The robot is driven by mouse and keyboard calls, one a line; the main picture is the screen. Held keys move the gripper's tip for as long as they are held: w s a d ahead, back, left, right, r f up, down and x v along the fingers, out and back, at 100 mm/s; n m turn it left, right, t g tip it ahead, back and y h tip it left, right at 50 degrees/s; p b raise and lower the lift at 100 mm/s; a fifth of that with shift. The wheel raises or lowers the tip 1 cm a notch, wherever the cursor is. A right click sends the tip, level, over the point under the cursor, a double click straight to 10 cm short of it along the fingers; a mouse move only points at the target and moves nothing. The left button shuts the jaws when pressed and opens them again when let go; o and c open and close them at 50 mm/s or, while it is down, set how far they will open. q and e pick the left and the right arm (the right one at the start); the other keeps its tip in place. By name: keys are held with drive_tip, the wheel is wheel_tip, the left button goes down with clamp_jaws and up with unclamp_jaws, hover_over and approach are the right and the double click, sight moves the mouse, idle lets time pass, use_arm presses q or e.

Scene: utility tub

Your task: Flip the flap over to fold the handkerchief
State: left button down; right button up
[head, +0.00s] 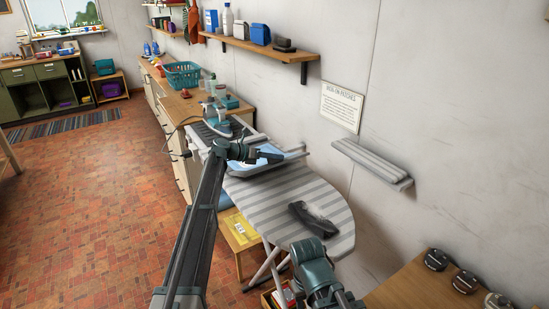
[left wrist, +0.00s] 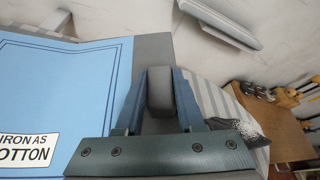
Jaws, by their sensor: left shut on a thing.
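A light-blue panel, apparently the handkerchief (left wrist: 60,85), has a darker blue border line and a white label whose visible words read "IRON AS" and "OTTON". It lies over a grey board, the flap (left wrist: 152,50), whose edge shows to its right. My left gripper (left wrist: 160,92) is shut on a grey tab at that edge. In the head view my left gripper (head: 272,155) is over the folding board (head: 258,170) at the far end of the ironing board, and its arm hides part of the cloth. My right gripper (head: 343,300) is low at the bottom; its fingers are unclear.
The striped ironing board (head: 275,202) carries a dark object with a pale top (head: 312,218) near its front end. A wooden counter (head: 190,105) stands behind, and a striped wall shelf (head: 372,162) is to the right. A yellow-topped stool (head: 240,230) stands left below the board.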

idle(0.6)
use_arm(q)
drive_tip(key=c, duration=0.5)
unclamp_jaws()
drive_tip(key=p+v, duration=0.4)
drive_tip(key=v, duration=0.8)
drive_tip(key=shift+a+r, duration=0.15)
drive_tip(key=shift+s+a+r+p, duration=0.1)
drive_tip(key=shift+s+a+p, duration=0.25)
drive_tip(key=shift+a, duration=0.3)
